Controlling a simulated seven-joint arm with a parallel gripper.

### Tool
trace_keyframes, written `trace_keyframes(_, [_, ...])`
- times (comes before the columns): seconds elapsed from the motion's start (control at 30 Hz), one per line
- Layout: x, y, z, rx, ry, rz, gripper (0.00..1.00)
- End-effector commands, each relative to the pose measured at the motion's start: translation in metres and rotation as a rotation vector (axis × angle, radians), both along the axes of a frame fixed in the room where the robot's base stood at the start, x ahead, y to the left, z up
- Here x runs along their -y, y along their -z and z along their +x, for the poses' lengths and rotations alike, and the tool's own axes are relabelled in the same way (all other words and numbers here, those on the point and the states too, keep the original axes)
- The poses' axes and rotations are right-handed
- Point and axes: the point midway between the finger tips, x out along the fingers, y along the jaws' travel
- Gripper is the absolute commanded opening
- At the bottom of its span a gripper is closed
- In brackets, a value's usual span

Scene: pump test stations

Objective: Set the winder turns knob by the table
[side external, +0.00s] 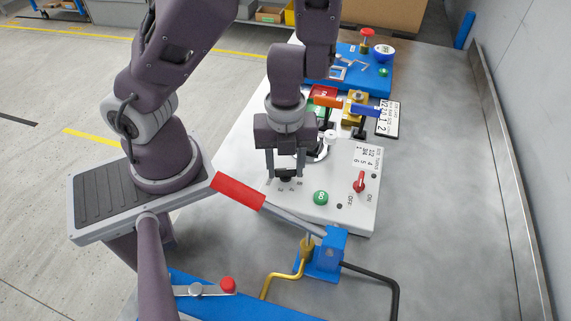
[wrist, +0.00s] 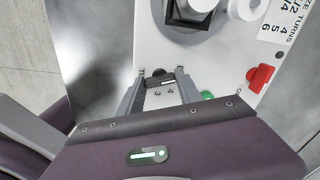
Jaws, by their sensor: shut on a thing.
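The winder (side external: 340,205) is a white panel with a round winding head (wrist: 190,22), a green button (side external: 320,198) and a red lever switch (side external: 359,181). The turns knob (wrist: 160,82) is a small black knob with a light mark; digits, seemingly 3 and 4, show beside it. My gripper (side external: 286,177) points down at the panel's near left, shut on this knob, with a finger on either side. The fingers partly hide the knob and its scale, so I cannot tell its setting. The table card (side external: 368,155) headed SIZE TURNS pairs 1/2 with 4, 3/4 with 5, 2 with 6.
A hand pump with a red handle (side external: 238,190) and blue block (side external: 333,245) stands close in front of the panel. Behind are a valve with orange and blue parts (side external: 355,106), another card (side external: 388,118) and a blue station (side external: 375,75). The bench is clear at right.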

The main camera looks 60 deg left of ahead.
Motion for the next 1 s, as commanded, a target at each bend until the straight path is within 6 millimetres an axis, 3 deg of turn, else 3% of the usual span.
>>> trace_keyframes(0.4, [0.0003, -0.0001, 0.0004, 0.001, -0.164, 0.000, 0.01])
trace_keyframes(0.93, [0.0003, -0.0001, 0.0004, 0.000, -0.187, -0.001, 0.01])
trace_keyframes(0.97, [0.0003, -0.0001, 0.0004, 0.000, -0.187, -0.001, 0.44])
trace_keyframes(1.0, [0.0003, -0.0001, 0.0004, 0.000, -0.187, -0.001, 0.52])
